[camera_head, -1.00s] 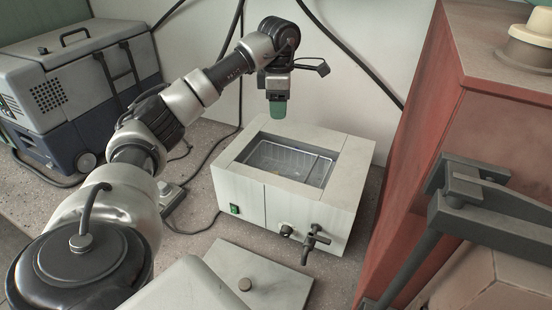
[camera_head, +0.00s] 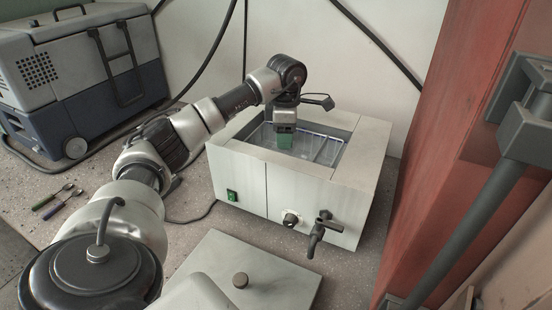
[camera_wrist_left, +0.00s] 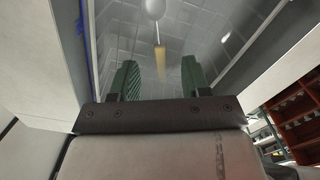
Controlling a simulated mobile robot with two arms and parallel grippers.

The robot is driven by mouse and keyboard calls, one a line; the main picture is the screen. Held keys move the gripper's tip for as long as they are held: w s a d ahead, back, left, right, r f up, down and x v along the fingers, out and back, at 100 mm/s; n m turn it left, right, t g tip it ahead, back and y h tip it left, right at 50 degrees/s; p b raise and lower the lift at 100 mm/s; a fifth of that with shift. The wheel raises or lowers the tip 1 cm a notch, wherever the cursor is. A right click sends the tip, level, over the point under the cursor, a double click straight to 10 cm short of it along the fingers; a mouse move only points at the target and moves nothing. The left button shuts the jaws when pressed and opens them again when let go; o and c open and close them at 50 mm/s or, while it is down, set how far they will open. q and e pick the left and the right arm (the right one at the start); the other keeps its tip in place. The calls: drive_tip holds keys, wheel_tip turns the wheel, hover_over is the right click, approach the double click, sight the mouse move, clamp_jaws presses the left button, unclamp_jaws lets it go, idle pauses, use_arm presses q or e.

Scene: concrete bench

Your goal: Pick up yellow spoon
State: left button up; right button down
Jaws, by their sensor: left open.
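The yellow spoon shows in the left wrist view, with its yellow handle (camera_wrist_left: 160,63) and pale metal bowl (camera_wrist_left: 155,9). It lies in the basin of the white water bath (camera_head: 240,172), over the wire-grid bottom. My left gripper (camera_head: 284,137) points down into the basin opening, its green fingers partly below the rim. In the left wrist view its open fingers (camera_wrist_left: 158,78) stand on either side of the handle's end, with gaps on both sides. The head view does not show the spoon, hidden by the gripper and basin. My right gripper is not in view.
The basin rim (camera_head: 352,146) closes around the gripper. A tap (camera_head: 321,232) sticks out in front. Spoons with green and purple handles (camera_head: 56,207) lie at left, near a grey cooler (camera_head: 75,85). A red cabinet (camera_head: 440,150) stands at right.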

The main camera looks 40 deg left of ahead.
use_arm(q)
drive_tip(key=f, duration=0.5)
drive_tip(key=shift+s+a+f, duration=0.15)
drive_tip(key=shift+a+f, duration=0.15)
drive_tip(key=shift+a, duration=0.05)
drive_tip(key=shift+c, duration=0.3)
clamp_jaws()
